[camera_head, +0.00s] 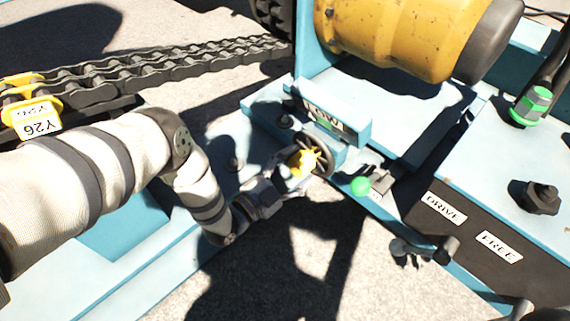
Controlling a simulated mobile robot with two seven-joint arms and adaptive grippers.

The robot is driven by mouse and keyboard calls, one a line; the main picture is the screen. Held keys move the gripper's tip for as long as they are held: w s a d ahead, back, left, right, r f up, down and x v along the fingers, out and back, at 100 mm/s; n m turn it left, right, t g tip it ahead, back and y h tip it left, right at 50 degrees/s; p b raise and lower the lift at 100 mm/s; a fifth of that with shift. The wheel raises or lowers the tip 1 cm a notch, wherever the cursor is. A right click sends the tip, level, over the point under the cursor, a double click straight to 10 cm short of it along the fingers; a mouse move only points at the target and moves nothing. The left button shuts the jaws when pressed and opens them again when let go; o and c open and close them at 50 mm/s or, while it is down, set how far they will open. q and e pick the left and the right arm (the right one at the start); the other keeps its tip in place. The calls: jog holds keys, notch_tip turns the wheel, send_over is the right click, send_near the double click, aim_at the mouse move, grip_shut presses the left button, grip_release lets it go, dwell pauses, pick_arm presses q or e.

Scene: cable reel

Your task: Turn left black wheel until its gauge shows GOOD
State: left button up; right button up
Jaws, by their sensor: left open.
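The black wheel (326,150) is small and spoked, with a yellow piece at its middle, and sits on the blue frame below its gauge. The gauge (323,114) is a blue housing whose label reads LOW. My left gripper (294,177) reaches in from the lower left. It is open, with its fingers close around the near-left side of the wheel and its yellow piece. I cannot tell whether they touch it. The gripper hides part of the wheel's lower left. My right gripper does not show.
A yellow motor-like cylinder (408,32) stands behind the gauge. A heavy chain (180,63) runs at the upper left, with a yellow Y26 tag (38,118). A green knob (360,186) sits right of the wheel. DRIVE (444,207) and FREE (498,246) labels mark a dark panel.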

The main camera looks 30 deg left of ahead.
aim_at(292, 169)
pick_arm(q)
jog(key=v, duration=1)
jog(key=shift+s, duration=0.15)
jog(key=shift+a, duration=0.15)
jog(key=shift+c, duration=0.4)
jog(key=b+x, duration=0.1)
jog(key=x, duration=0.3)
jog(key=f+b+x, duration=0.1)
jog(key=x, duration=0.3)
jog(key=b+x, duration=0.1)
jog(key=x, duration=0.3)
jog(key=shift+w+a+f+b, duration=0.2)
jog(key=shift+w+a+b, duration=0.1)
jog(key=shift+a+b, duration=0.05)
jog(key=shift+w+d+r, duration=0.1)
jog(key=shift+w, duration=0.2)
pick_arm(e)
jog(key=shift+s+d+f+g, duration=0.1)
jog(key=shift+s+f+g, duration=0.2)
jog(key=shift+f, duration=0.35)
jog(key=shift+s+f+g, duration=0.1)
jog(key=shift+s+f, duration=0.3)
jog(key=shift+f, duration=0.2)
pick_arm(q)
jog(key=shift+c, duration=0.2)
